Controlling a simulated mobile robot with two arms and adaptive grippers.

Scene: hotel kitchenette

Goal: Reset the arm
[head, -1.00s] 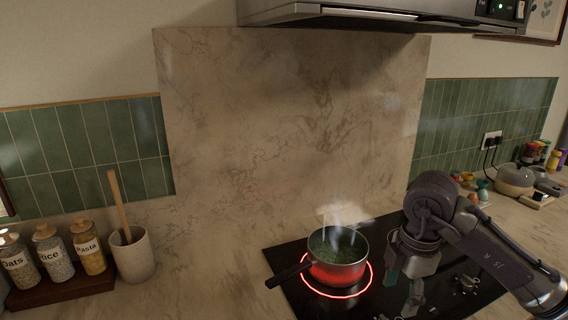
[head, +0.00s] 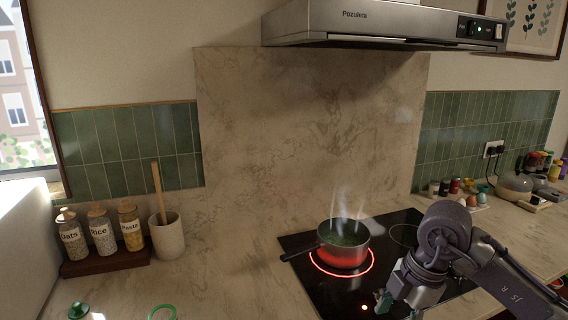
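My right arm comes in from the lower right, over the right part of the black cooktop. My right gripper (head: 398,303) points down near the cooktop's front, to the right of the pot. Its fingertips are small and partly cut by the lower edge, so I cannot tell whether it is open or shut. My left gripper is not in the picture. A steaming pot (head: 343,241) with green contents and a dark handle to the left stands on a glowing red ring (head: 318,262) of the cooktop (head: 298,241). The gripper is apart from the pot.
Labelled jars (head: 101,230) stand on a dark tray (head: 118,262) at left, beside a utensil crock (head: 167,237) with a wooden handle. A range hood (head: 385,27) hangs above. The counter left of the cooktop is mostly clear.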

